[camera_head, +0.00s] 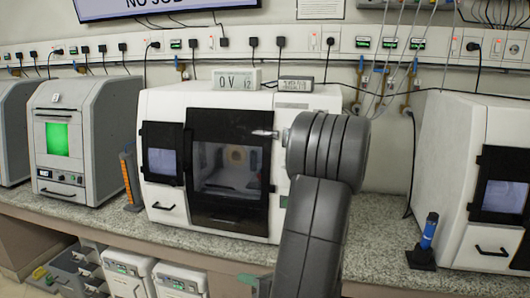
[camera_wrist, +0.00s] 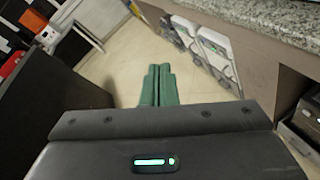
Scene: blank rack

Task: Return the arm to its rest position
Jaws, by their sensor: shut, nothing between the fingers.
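My gripper (camera_wrist: 156,86) shows in the wrist view as two green fingers side by side, shut with nothing between them. It points down over the pale floor (camera_wrist: 130,55), with the bench edge to its right. In the head view my dark grey arm rises from the bottom, right of the middle, in front of the bench. The fingers cannot be made out in the head view.
A white machine (camera_head: 300,105) with a dark glass door stands on the speckled bench (camera_head: 375,235). Another machine (camera_head: 455,165) is at the right, and one with a green screen (camera_head: 85,140) is left. A blue pipette-like tool (camera_head: 429,232) stands on the bench. White units (camera_wrist: 215,50) sit below it.

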